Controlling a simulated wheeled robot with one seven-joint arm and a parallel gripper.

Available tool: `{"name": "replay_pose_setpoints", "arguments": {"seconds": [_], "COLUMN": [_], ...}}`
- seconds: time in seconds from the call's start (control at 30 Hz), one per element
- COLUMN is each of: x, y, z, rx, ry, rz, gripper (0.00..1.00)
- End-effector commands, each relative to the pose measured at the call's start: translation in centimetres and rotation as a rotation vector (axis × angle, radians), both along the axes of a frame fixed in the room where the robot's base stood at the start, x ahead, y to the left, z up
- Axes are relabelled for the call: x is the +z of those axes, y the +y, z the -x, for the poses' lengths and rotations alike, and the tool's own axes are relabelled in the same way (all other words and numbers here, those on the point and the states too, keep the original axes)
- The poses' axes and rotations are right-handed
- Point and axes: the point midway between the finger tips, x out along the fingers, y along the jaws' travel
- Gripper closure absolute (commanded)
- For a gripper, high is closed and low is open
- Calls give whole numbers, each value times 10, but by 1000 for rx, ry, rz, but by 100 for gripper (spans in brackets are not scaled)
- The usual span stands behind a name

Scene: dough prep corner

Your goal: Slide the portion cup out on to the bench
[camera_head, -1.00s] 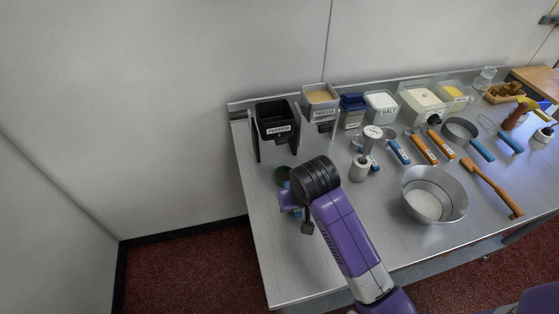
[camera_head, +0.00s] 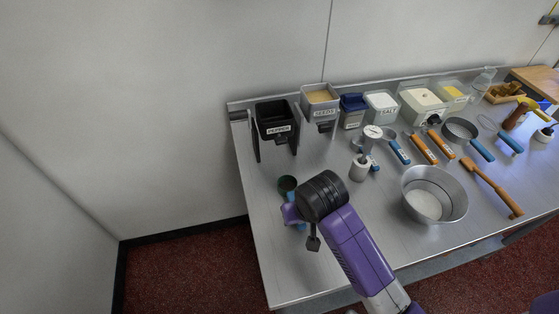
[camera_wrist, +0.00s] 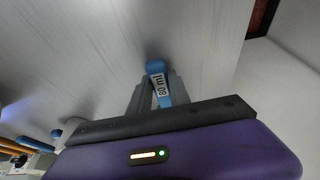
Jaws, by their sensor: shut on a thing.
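My gripper (camera_wrist: 158,88) is shut on this handle, with one finger on each side. In the head view my purple and black wrist hides the fingertips and most of the handle. The cup's bowl is hidden in the wrist view, and its contents cannot be made out.
The black pepper dispenser (camera_head: 277,124) stands behind the cup, and the seeds dispenser (camera_head: 320,102) is beside it. The steel bench (camera_head: 262,222) is bare left of my wrist.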

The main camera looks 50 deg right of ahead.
Motion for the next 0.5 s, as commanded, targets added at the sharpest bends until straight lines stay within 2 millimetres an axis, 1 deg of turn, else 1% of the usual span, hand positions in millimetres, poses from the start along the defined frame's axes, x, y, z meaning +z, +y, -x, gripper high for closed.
{"name": "replay_pose_setpoints", "arguments": {"seconds": [0.1,0.27,0.3,0.37,0.4,0.43,0.5], "x": [0,0,0,0,0,0,0], "y": [3,3,3,3,2,2,2], "z": [4,3,3,3,3,3,3], "rx": [0,0,0,0,0,0,0], "ry": [0,0,0,0,0,0,0], "rz": [0,0,0,0,0,0,0], "gripper": [100,100,73,61,53,52,52]}}
